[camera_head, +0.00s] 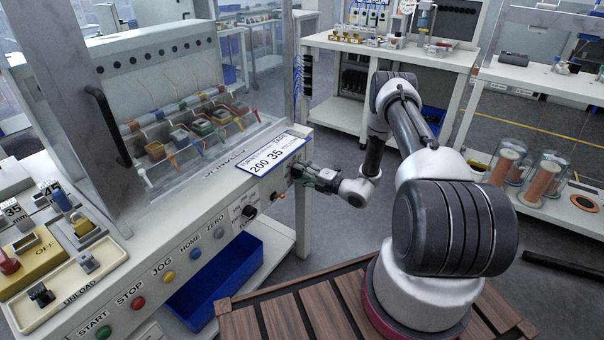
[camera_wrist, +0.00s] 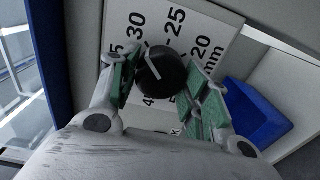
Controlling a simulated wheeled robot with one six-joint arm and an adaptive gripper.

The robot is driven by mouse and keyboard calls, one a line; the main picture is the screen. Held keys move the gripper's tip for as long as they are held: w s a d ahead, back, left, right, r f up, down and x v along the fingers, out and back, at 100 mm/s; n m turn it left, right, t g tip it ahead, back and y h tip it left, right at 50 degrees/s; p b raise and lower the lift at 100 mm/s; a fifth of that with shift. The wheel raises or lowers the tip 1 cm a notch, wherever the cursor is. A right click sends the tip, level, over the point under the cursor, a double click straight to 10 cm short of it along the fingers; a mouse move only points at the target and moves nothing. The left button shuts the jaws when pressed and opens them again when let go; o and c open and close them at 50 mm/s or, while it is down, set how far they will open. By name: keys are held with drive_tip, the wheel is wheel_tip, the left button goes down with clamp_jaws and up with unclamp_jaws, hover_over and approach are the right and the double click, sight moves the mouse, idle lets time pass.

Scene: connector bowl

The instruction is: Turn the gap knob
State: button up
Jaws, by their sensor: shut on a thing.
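The gap knob (camera_wrist: 162,72) is round and black with a white pointer line, in the middle of the wrist view. It sits on a white dial plate (camera_wrist: 190,22) with numbers 20, 25, 30 and mm. My gripper (camera_wrist: 165,88) is shut on the knob, its green-padded fingers on either side. In the head view my gripper (camera_head: 313,177) is at the right end of the machine's front panel, and the knob is mostly hidden there by the fingers.
The machine's front (camera_head: 215,215) carries coloured buttons and another black knob (camera_head: 249,212). A blue bin (camera_head: 215,285) sits under the panel and a blue bin (camera_wrist: 257,110) shows at right in the wrist view. A white bench (camera_head: 395,50) stands behind my arm.

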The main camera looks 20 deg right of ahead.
drive_tip(key=shift+d, duration=0.1)
drive_tip(key=o, duration=1)
drive_tip(key=v, duration=1.2)
drive_tip(key=shift+f, duration=0.15)
